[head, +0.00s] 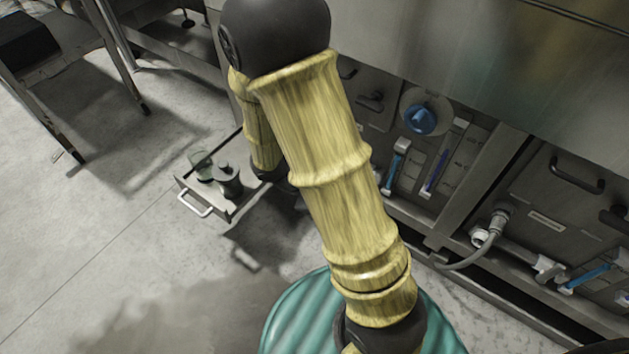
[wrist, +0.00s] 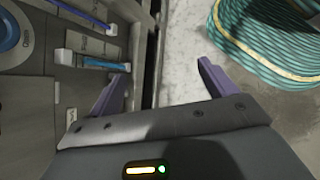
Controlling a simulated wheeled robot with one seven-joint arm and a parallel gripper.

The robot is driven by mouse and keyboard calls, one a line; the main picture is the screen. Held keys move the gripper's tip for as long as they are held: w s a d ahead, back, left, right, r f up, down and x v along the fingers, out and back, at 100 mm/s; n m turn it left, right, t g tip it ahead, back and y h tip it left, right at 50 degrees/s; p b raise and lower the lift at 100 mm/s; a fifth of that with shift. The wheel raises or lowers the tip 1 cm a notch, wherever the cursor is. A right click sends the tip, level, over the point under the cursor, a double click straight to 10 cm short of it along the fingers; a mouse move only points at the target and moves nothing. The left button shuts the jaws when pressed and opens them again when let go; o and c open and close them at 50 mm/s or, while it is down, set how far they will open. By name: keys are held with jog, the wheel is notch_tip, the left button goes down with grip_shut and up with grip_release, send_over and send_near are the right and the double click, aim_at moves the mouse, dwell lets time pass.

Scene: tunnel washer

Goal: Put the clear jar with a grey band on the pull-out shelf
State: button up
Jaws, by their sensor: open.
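The pull-out shelf (head: 232,211) juts out low from the washer at the left of the head view, with a light handle on its front. A small clear vessel with a greenish tint (head: 201,163) stands on it, beside a dark container (head: 228,182). I cannot make out a grey band on the clear vessel, so I cannot tell whether it is the jar. My gripper (wrist: 160,85) is open and empty in the wrist view, its purple fingers apart over the floor and the washer's edge. In the head view my arm hides the gripper.
The washer's lower panels carry blue and purple tubes (head: 436,172), a blue round cap (head: 420,118), dark handles (head: 577,176) and a grey hose (head: 478,255). A metal table (head: 60,72) stands at the upper left. The floor (head: 90,210) left of the shelf is clear.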

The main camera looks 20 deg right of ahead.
jog(key=w+a+r+m+t+y, duration=0.1)
jog(key=a+r+m+t+y, duration=0.4)
jog(key=r+m+y, duration=0.2)
jog(key=shift+w+a+r+m+y, duration=0.3)
jog(key=shift+r+m+y, duration=0.15)
jog(key=shift+m, duration=0.65)
jog(key=w+p+v, duration=0.2)
jog(key=p+v, duration=1.1)
jog(key=p, duration=0.1)
jog(key=shift+w+r, duration=0.35)
jog(key=shift+r, duration=0.2)
jog(key=shift+d, duration=0.1)
